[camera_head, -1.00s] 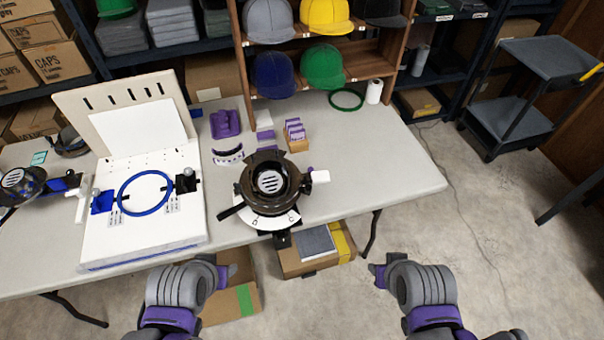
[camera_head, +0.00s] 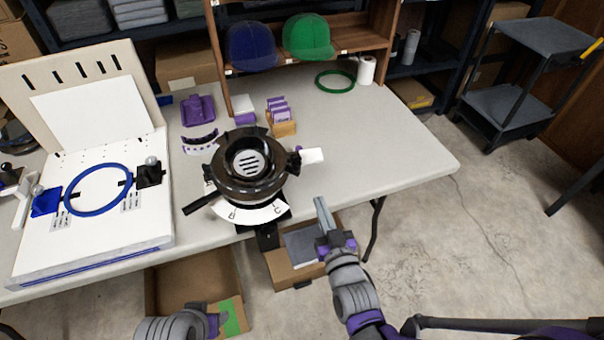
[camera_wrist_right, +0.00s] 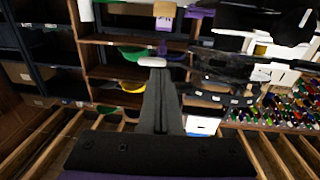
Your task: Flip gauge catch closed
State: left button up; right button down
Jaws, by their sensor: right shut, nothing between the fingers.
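A black round gauge device (camera_head: 247,165) with a slotted centre and a white scale plate stands near the table's front edge. A white tab (camera_head: 313,155) sticks out on its right side, and a black lever (camera_head: 198,206) on its left. I cannot tell which part is the catch, or its state. My right gripper (camera_head: 319,202) is shut and empty, in front of the table edge, below and right of the device, apart from it. In the wrist view its fingers (camera_wrist_right: 159,80) point toward a white tab (camera_wrist_right: 153,61). My left gripper (camera_head: 210,324) is low at the front, its fingers unclear.
A white board with a blue ring (camera_head: 98,190) stands left on the table (camera_head: 390,150). A purple block (camera_head: 198,110), a small card box (camera_head: 281,122) and a green ring (camera_head: 335,79) lie behind. Open cartons (camera_head: 295,270) are below the front edge. The table's right side is clear.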

pick_arm(q)
notch_tip(320, 180, down, 3)
jog(key=shift+w+r+b, duration=0.15)
jog(key=shift+r+b, duration=0.05)
jog(key=shift+b, duration=0.5)
pick_arm(e)
jog(key=shift+w+a+f+t, duration=0.1)
jog(key=shift+a+f+t, duration=0.3)
jog(key=shift+f+t, duration=0.35)
jog(key=shift+w, duration=0.1)
pick_arm(q)
jog(key=shift+f+b, duration=0.4)
jog(key=shift+f, duration=0.05)
pick_arm(e)
jog(key=x, duration=1.3)
jog(key=shift+w+a, duration=0.25)
jog(key=shift+w, duration=0.1)
jog(key=shift+d+r, duration=0.1)
jog(key=shift+d, duration=0.05)
